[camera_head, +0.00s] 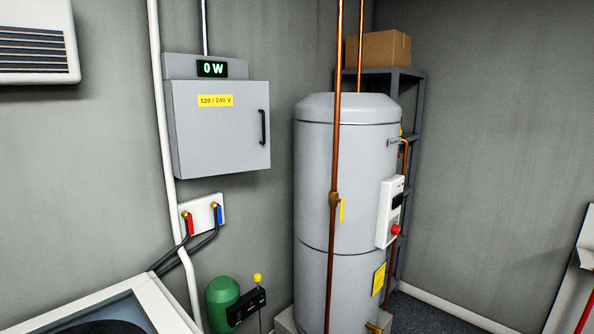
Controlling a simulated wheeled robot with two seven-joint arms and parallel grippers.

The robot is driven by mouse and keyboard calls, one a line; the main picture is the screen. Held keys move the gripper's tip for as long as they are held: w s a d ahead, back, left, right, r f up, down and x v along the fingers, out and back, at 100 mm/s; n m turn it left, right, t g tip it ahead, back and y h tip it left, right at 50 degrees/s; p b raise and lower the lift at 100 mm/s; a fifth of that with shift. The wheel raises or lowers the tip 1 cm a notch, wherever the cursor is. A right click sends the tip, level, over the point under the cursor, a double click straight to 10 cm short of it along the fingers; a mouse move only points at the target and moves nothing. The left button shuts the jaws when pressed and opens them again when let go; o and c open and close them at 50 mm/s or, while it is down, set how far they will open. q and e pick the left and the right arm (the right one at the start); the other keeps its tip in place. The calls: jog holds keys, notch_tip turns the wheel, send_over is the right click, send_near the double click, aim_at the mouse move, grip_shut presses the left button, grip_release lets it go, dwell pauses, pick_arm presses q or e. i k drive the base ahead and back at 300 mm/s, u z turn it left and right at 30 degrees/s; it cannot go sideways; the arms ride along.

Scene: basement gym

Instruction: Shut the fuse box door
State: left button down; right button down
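The grey fuse box (180,67) hangs on the wall left of centre. Its display (212,69) reads "0 W" in green. The fuse box door (222,138) covers the front and carries a yellow "120 / 240 V" label (215,101). A black upright handle (263,127) sits near the door's right edge. No inside of the box shows. I cannot tell whether the door is fully shut or slightly ajar. Neither of my grippers is in view.
A tall grey water tank (315,180) with copper pipes (336,110) stands right of the fuse box. Below the box are a valve plate (205,213) and a green canister (221,300). A white-framed appliance (160,300) fills the lower left. Shelving (416,115) holds a cardboard box (378,49).

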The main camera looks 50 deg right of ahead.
aim_at(223, 127)
jog(key=z, duration=0.5)
jog(key=k, duration=1.1)
jog(key=z, duration=0.9)
jog(key=i, duration=1.45)
jog(key=u, duration=1)
jog(key=i, duration=0.5)
jog(key=u, duration=0.65)
